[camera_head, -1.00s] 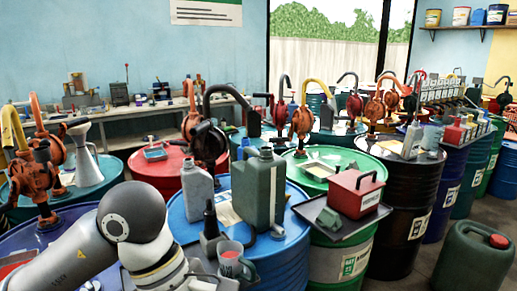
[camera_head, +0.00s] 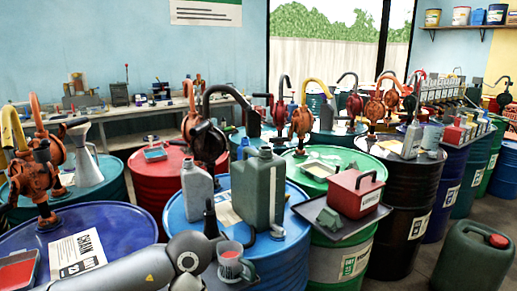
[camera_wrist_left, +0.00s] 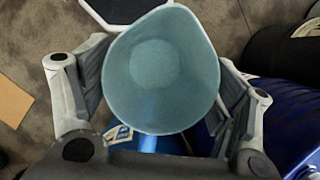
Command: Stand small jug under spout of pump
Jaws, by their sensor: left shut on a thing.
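A translucent teal jug (camera_wrist_left: 160,70), empty inside, is seen from above in the left wrist view. My left gripper (camera_wrist_left: 155,115) is shut on it, with a finger on either side. An orange pump with a yellow spout (camera_head: 12,125) stands on the near left blue drum. I cannot tell which pump is meant.
A green canister (camera_head: 258,190) and a grey bottle (camera_head: 197,190) stand on the middle blue drum (camera_head: 290,262). A red box (camera_head: 355,195) sits farther right. Floor (camera_wrist_left: 40,40) shows below the held jug.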

